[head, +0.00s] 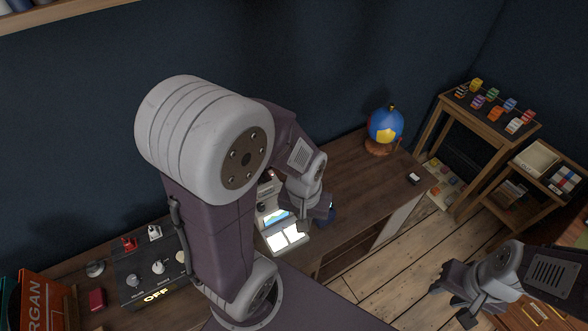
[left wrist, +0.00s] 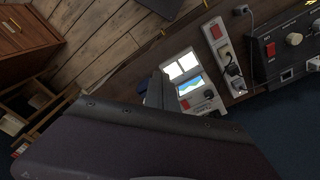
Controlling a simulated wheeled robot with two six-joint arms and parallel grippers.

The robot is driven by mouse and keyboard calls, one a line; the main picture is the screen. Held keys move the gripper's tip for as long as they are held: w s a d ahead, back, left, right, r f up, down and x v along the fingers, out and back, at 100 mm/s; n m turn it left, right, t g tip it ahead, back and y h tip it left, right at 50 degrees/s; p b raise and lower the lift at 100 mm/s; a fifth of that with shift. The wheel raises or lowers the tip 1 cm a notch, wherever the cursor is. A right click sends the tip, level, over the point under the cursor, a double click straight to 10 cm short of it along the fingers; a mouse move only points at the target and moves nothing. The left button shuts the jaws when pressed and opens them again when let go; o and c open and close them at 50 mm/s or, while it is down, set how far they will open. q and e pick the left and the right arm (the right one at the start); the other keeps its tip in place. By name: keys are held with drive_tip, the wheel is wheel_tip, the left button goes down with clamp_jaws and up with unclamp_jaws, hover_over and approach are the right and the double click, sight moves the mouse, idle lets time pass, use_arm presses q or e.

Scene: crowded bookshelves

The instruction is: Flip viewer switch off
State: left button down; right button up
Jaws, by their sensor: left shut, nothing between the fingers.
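The viewer (head: 285,237) is a pale device on the wooden desk with two lit white panels and a small blue picture. It also shows in the left wrist view (left wrist: 184,68), where a red switch (left wrist: 186,104) sits on its body near a dark knob. I cannot tell the switch's position. My left gripper (head: 320,218) is shut and empty, just right of the viewer in the head view; in the left wrist view its fingers (left wrist: 156,90) are beside the viewer. My right gripper (head: 452,298) is open and empty over the floor, away from the desk.
A black control panel (head: 135,265) with knobs and a lit OFF sign stands left on the desk. A power strip (left wrist: 226,52) with a red switch and plugs lies beside the viewer. A globe (head: 386,125) stands at the far end. The desk's right part is mostly clear.

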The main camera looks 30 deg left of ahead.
use_arm(q)
drive_tip(key=w+a+r+n+b, duration=0.15)
drive_tip(key=w+n, duration=0.25)
drive_tip(key=n, duration=0.6)
drive_tip(key=w+a+r+n+b, duration=0.1)
drive_tip(key=w+a+n+b, duration=0.2)
drive_tip(key=n, duration=0.7)
drive_tip(key=w+a+f+n+y+b, duration=0.1)
drive_tip(key=w+a+f+n+b, duration=0.25)
drive_tip(key=a, duration=0.25)
drive_tip(key=w+a+f+n+y+b, duration=0.1)
drive_tip(key=w+a+f+n+b, duration=0.1)
drive_tip(key=a+n+b, duration=0.25)
drive_tip(key=f, duration=0.4)
drive_tip(key=a+f+b, duration=0.1)
drive_tip(key=f, duration=0.4)
drive_tip(key=a+f, duration=0.1)
drive_tip(key=f, duration=0.4)
drive_tip(key=shift+w+a, duration=0.2)
drive_tip(key=shift+w, duration=0.15)
